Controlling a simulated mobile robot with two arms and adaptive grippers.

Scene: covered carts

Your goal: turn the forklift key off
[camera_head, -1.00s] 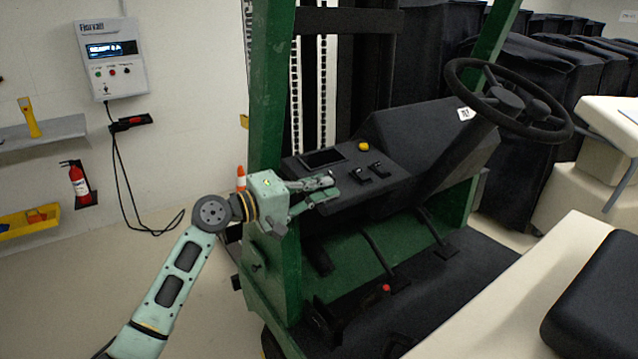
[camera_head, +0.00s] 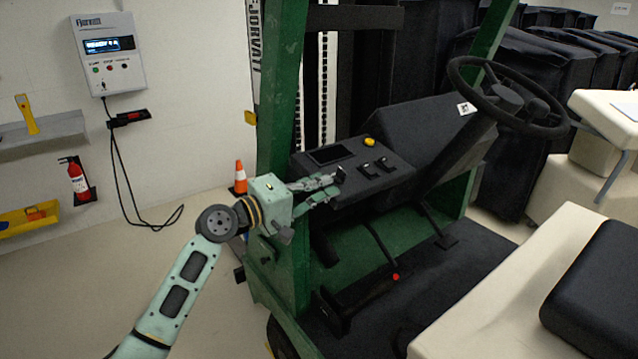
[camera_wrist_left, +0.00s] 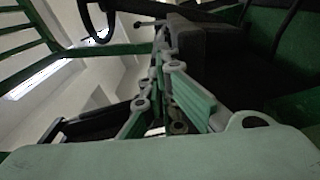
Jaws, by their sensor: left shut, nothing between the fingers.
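The forklift's dark dashboard (camera_head: 395,185) carries a small screen (camera_head: 330,154), a yellow button (camera_head: 369,142) and two small black switches (camera_head: 376,166). My left gripper (camera_head: 338,180) is at the left front edge of this dashboard, just below the screen. Its fingers are shut with nothing between them and point right toward the panel. In the left wrist view the fingers (camera_wrist_left: 165,62) reach forward beside the dark dashboard side. I cannot make out the key; it may be hidden by the fingers or too small. My right gripper is not in view.
A green mast post (camera_head: 283,90) stands close behind my left wrist. The steering wheel (camera_head: 508,97) is at the upper right, and the cream seat base (camera_head: 500,300) at the lower right. A traffic cone (camera_head: 240,177) stands on the floor behind the gripper. Free floor lies left.

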